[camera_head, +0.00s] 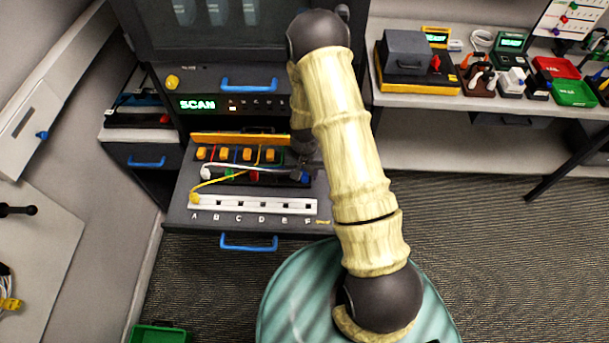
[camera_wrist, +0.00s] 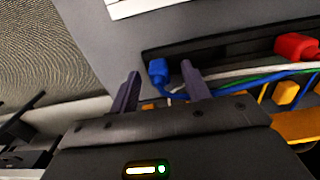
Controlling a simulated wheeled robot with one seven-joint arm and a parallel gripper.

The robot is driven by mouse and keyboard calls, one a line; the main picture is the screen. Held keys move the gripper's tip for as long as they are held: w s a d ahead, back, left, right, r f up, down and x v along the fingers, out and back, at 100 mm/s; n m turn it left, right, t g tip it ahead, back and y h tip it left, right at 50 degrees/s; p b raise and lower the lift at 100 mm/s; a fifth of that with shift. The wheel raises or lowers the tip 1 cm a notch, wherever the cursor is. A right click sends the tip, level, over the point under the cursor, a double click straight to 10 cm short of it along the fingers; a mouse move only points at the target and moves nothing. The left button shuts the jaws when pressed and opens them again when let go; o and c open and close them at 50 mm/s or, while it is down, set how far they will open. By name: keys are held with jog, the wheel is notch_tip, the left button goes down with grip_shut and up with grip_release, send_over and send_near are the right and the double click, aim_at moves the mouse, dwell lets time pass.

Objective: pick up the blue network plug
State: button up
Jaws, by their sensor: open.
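The blue network plug (camera_wrist: 158,71) shows in the wrist view at the end of a dark slot, with a blue cable running from it. In the head view it is a small blue spot (camera_head: 305,178) beside my arm. My gripper (camera_wrist: 160,80) is open, one finger on each side of the plug in the picture. I cannot tell whether either finger touches it. In the head view my arm hides most of the gripper.
A red plug (camera_wrist: 297,46) lies farther along the slot. Green, white and blue cables run close by. A white socket strip (camera_head: 252,205) lettered A to F lies in front, with a yellow plug (camera_head: 194,198) at its left end. Orange blocks (camera_head: 247,154) stand behind.

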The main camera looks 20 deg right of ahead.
jog(key=shift+f, duration=0.7)
grip_shut()
jog(key=shift+r, duration=0.2)
